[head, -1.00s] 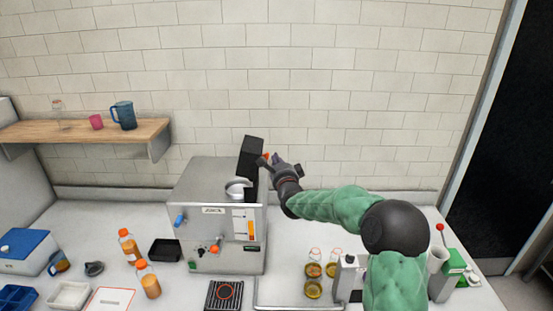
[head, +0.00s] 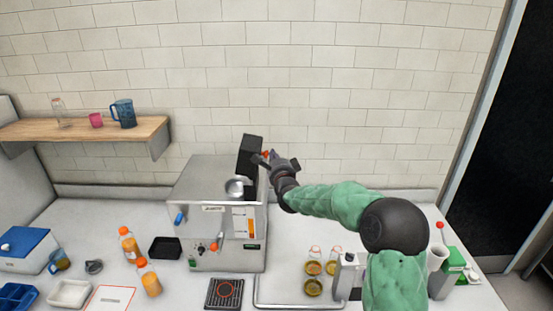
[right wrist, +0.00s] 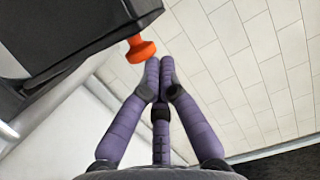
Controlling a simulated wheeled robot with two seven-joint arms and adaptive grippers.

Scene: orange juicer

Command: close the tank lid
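The juicer (head: 195,235) is a silver box on the counter. Its black tank lid (head: 250,155) stands raised, tilted up above the top right side, with a round metal opening (head: 236,188) beside it. The lid has an orange knob (right wrist: 140,48), which also shows at the lid's right edge in the head view (head: 265,154). My right gripper (head: 264,160) is at the right side of the raised lid. In the right wrist view its purple fingers (right wrist: 159,65) are together, just right of the knob, with nothing held between them. My left gripper is not in view.
A black drip grate (head: 225,292) and a metal-edged tray (head: 285,301) are in front of the juicer. Small jars (head: 313,287) stand to the right, orange bottles (head: 148,280) to the left. A wall shelf (head: 80,135) is at upper left. The wall is close behind.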

